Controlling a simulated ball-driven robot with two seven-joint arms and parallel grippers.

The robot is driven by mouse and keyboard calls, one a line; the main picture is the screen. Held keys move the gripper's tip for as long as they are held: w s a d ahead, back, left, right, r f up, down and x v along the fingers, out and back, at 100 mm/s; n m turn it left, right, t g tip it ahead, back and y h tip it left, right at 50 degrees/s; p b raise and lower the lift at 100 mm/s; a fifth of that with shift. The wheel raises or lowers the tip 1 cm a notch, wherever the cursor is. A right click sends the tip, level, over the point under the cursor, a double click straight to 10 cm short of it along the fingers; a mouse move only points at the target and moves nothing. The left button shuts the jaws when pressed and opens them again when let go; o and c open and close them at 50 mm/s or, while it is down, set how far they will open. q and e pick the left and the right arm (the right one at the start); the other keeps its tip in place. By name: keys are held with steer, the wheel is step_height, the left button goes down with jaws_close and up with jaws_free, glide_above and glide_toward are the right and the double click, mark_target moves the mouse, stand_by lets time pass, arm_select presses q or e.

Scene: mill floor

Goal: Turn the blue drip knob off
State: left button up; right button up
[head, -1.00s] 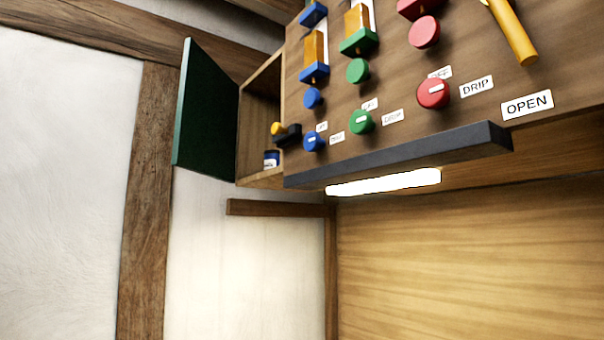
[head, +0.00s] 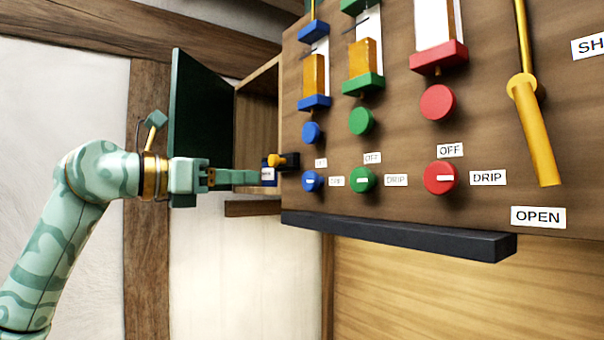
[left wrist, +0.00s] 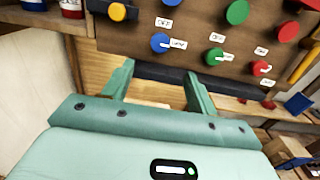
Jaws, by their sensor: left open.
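The blue drip knob (head: 312,181) is the lower of two blue knobs in the left column of the wooden panel. An OFF label (head: 321,163) sits above it and a DRIP label (head: 336,181) to its right. Its white mark lies level, towards DRIP. The knob also shows in the left wrist view (left wrist: 160,42), beyond my fingers. My left gripper (head: 247,177) is left of the knob, apart from it. In the left wrist view its two fingers (left wrist: 160,85) are spread with nothing between them. My right gripper is in neither view.
Green (head: 362,180) and red (head: 440,178) drip knobs sit to the right. A dark ledge (head: 400,236) runs below the panel. The open green door (head: 200,115) and the cabinet with a blue jar (head: 268,174) and a yellow-knobbed black part (head: 287,161) are near my gripper.

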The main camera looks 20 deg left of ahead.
mark_target(307, 180)
arm_select(q)
steer(key=p+x, duration=0.4)
steer(key=x, duration=0.9)
steer(key=shift+d+r+p, duration=0.1)
steer(key=shift+p, duration=0.25)
steer(key=shift+w+d, duration=0.3)
steer(key=shift+w, duration=0.15)
steer(key=shift+c, duration=0.4)
steer(key=c, duration=0.9)
